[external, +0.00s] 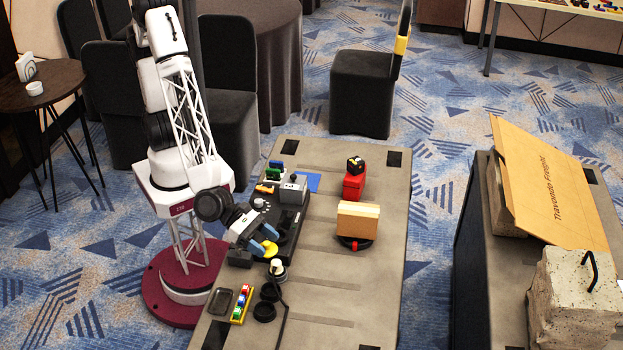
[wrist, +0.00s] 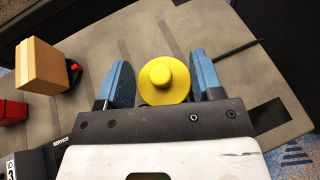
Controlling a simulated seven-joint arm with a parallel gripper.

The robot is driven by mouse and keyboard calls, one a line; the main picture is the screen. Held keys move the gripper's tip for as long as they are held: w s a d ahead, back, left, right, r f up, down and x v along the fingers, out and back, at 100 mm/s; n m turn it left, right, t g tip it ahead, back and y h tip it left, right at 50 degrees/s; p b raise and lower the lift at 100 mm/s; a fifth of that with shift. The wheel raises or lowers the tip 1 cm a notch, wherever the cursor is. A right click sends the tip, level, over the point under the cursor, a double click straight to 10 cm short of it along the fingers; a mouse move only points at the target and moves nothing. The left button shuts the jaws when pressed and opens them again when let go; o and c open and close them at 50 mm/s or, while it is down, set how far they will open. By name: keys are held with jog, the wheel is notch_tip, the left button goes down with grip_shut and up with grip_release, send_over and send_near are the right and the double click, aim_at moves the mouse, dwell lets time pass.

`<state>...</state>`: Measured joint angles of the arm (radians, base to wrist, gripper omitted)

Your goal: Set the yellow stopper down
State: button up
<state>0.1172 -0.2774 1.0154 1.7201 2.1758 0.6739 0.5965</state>
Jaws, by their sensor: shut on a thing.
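The yellow stopper (wrist: 163,80), a round flanged piece with a raised knob, sits between the two blue fingers of my gripper (wrist: 161,84) in the wrist view. My gripper is shut on it. In the external view my gripper (external: 263,248) points down over the left part of the grey table, and a bit of yellow shows at its blue fingertips. The stopper's underside is hidden, and I cannot tell whether it touches anything below.
A small pale-topped bottle (external: 277,268) and black rings (external: 265,311) stand just in front of my gripper. A cardboard box (external: 358,220) stands to the right, with a red case (external: 354,182) behind it. The table's right front (external: 370,310) is clear.

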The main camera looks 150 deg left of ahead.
aim_at(265, 242)
notch_tip(265, 242, up, 4)
jog(key=shift+a+r, duration=0.15)
jog(key=shift+r, duration=0.05)
jog(key=s+a+n+g+y, duration=0.1)
jog(key=s+a, duration=0.3)
jog(key=a, duration=0.7)
jog(key=s+a+n+g+y, duration=0.15)
jog(key=s+a, duration=0.35)
jog(key=a, duration=0.6)
jog(key=s+a+n+g+y, duration=0.15)
jog(key=s+a, duration=0.25)
jog(key=a, duration=0.7)
jog(key=s+a+n+g+y, duration=0.1)
jog(key=s+a+n+g, duration=0.15)
jog(key=s+a, duration=1)
jog(key=s+a+n+g+y, duration=0.25)
jog(key=s+a, duration=0.65)
jog(key=s, duration=0.6)
notch_tip(265, 242, down, 16)
jog(key=t, duration=0.1)
jog(key=shift+w+f+h, duration=0.15)
jog(key=shift+f+h, duration=0.1)
jog(key=shift+h, duration=0.2)
jog(key=shift+a, duration=0.1)
